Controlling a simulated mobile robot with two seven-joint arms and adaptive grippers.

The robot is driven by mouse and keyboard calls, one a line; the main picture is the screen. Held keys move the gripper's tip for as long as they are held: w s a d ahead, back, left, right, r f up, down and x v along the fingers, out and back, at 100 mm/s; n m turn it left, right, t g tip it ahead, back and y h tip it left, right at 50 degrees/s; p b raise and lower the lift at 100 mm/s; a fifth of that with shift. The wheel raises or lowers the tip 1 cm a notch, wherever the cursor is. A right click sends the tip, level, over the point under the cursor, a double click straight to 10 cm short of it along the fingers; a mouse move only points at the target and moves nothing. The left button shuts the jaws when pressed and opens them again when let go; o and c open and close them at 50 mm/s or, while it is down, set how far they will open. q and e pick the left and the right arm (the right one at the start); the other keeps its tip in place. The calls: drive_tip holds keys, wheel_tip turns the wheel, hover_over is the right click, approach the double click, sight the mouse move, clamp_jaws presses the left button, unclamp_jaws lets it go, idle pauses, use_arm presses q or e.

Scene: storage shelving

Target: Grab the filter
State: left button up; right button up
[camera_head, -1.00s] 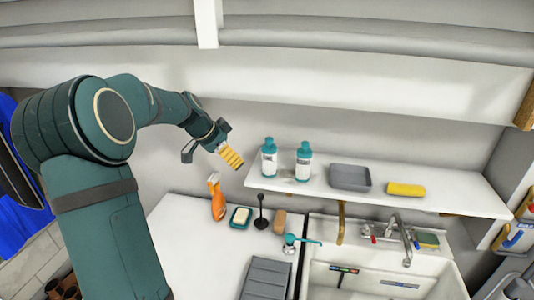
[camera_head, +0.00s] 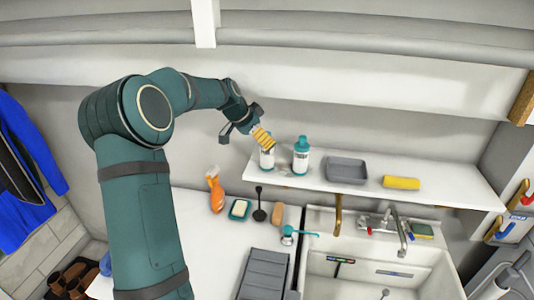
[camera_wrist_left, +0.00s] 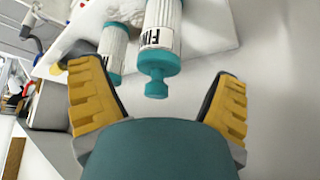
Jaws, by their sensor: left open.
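I cannot tell which thing is the filter. Two white bottles with teal tops stand at the left end of the shelf: a left one (camera_head: 267,158), partly hidden by my gripper, and a right one (camera_head: 301,159). My left gripper (camera_head: 243,137) is open and empty, beside and above the left bottle. In the left wrist view, my yellow-padded fingers (camera_wrist_left: 157,75) are spread wide. A nearer bottle (camera_wrist_left: 163,28), with lettering on its label, points its teal top into the gap, apart from both pads. The other bottle (camera_wrist_left: 111,50) is behind the left finger. My right gripper is not in view.
The white shelf (camera_head: 440,192) also holds a grey tray (camera_head: 347,170) and a yellow sponge (camera_head: 401,183). Below are an orange spray bottle (camera_head: 215,192), a soap dish (camera_head: 239,210) and a sink (camera_head: 335,290) with a tap (camera_head: 400,232). The wall left of the shelf is clear.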

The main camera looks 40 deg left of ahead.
use_arm(q)
drive_tip(key=shift+w+r+x, duration=0.1)
drive_tip(key=shift+w+x, duration=0.05)
drive_tip(key=shift+x, duration=0.75)
drive_tip(key=shift+w+r+x, duration=0.15)
drive_tip(key=shift+w+x, duration=0.05)
drive_tip(key=shift+x, duration=0.75)
drive_tip(key=shift+d, duration=0.15)
drive_tip(key=c, duration=1.4)
drive_tip(key=shift+r, duration=0.1)
